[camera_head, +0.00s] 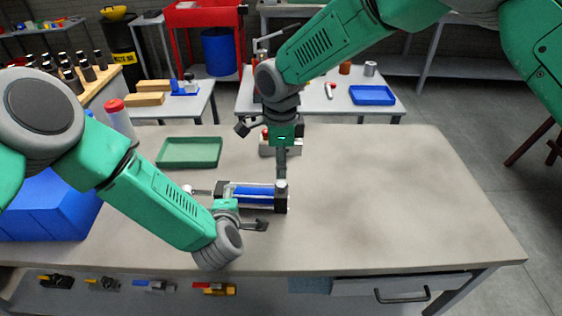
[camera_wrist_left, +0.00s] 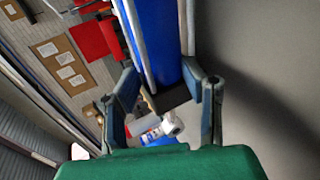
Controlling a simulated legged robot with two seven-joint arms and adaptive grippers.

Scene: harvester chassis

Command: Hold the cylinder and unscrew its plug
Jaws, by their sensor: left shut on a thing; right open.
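The cylinder (camera_head: 252,193) has a blue barrel with black end blocks and lies sideways on the workbench. A small grey cap (camera_head: 281,185), which may be the plug, shows at its right end. My left gripper (camera_head: 238,213) is shut on the cylinder from the near side. In the left wrist view the blue barrel (camera_wrist_left: 157,38) runs between the fingers of my left gripper (camera_wrist_left: 165,95). My right gripper (camera_head: 282,170) points down just above the right end of the cylinder, open; its finger gap is hardly visible. I cannot tell whether it touches the cap.
A green tray (camera_head: 190,152) lies behind and left of the cylinder. A blue bin (camera_head: 45,210) and a white bottle with a red cap (camera_head: 116,118) stand at left. A small block (camera_head: 268,148) sits behind my right gripper. The workbench's right half (camera_head: 400,190) is clear.

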